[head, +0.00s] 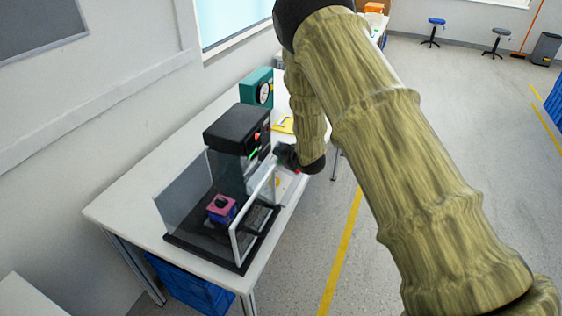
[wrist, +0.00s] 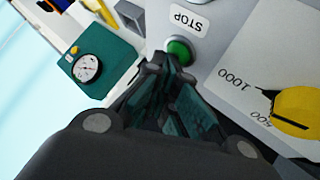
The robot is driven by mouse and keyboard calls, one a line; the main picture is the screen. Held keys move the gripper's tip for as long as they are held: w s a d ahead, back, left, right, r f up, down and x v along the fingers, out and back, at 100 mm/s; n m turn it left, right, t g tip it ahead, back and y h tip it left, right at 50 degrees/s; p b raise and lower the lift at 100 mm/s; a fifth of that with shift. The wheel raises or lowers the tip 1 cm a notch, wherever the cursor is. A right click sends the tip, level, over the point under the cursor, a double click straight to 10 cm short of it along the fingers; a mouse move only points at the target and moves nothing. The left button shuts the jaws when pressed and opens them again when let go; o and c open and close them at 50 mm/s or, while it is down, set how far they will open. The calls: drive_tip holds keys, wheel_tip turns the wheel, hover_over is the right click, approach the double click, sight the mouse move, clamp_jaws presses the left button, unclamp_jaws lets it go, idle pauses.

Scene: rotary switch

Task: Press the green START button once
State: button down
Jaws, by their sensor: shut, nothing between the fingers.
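The round green button (wrist: 179,50) sits in a ring on the grey panel in the wrist view. A white label reading STOP, upside down in the picture, is beside it; I see no START label. My gripper (wrist: 166,72) is shut and empty, its tips just below the button in the picture. I cannot tell whether they touch it. In the head view my gripper (head: 284,154) is at the right side of the black-topped machine (head: 232,128). I cannot make out the button in the head view.
A yellow rotary knob (wrist: 300,110) with a numbered dial is right of the button in the wrist view. A teal box with a gauge (head: 260,90) stands behind the machine on the white table (head: 120,205). A clear guard with a white frame (head: 250,215) fronts the machine.

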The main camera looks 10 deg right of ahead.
drive_tip(key=shift+f, duration=0.2)
drive_tip(key=shift+r, duration=0.15)
idle(0.3)
drive_tip(key=shift+s+d+r+p, duration=0.1)
drive_tip(key=shift+d+r+p, duration=0.1)
drive_tip(key=shift+r+p, duration=0.35)
drive_tip(key=shift+r, duration=0.2)
drive_tip(key=r, duration=0.1)
drive_tip(key=d+r+p, duration=0.1)
drive_tip(key=r, duration=0.1)
drive_tip(key=s+r+p, duration=0.1)
drive_tip(key=shift+d+r, duration=0.15)
drive_tip(key=shift+r, duration=0.2)
idle(0.8)
